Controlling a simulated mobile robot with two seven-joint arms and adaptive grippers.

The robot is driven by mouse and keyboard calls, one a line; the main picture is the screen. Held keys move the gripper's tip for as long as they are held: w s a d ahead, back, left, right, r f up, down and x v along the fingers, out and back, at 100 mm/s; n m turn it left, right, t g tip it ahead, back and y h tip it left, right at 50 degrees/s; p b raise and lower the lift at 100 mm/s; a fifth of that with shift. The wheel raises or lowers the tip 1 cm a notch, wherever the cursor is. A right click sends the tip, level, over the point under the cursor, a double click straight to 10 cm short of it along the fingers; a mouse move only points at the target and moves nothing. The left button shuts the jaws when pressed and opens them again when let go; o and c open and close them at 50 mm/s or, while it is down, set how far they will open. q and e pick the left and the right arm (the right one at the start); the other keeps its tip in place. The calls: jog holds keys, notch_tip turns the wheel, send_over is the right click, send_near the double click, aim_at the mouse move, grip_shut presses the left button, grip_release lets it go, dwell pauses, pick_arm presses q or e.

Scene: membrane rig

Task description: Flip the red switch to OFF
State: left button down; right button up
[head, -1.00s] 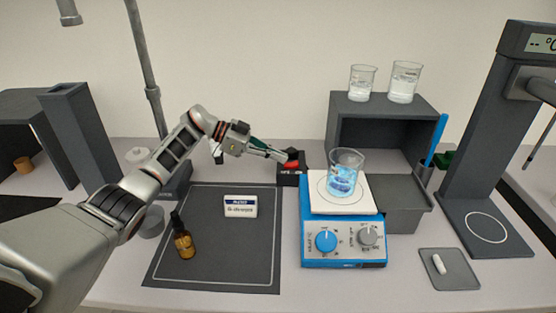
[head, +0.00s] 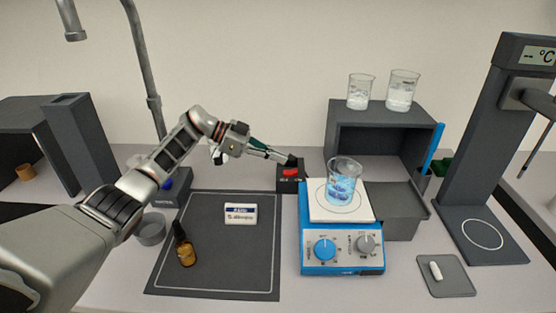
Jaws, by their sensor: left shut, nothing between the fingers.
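The red switch (head: 290,173) sits on a small dark switch box (head: 291,185) at the back of the bench, left of the blue hotplate. Small white markings show on the box's front, too small to read surely. My left gripper (head: 292,160) is shut and empty. Its fingertips are at the top back of the box, just above the red switch in the picture; I cannot tell whether they touch it. My right gripper is not in view.
A blue hotplate stirrer (head: 342,262) carrying a beaker of blue liquid (head: 344,180) stands close to the box's right. A dark mat (head: 215,270) with a brown bottle (head: 184,245) and a labelled white box (head: 240,214) lies in front. A grey shelf (head: 338,125) stands behind the hotplate.

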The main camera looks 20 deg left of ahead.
pick_arm(q)
notch_tip(320, 180, up, 9)
dwell(0.3)
notch_tip(320, 180, up, 13)
jog(key=p, duration=0.2)
dwell(0.9)
jog(key=shift+s+f, duration=0.1)
dwell(0.4)
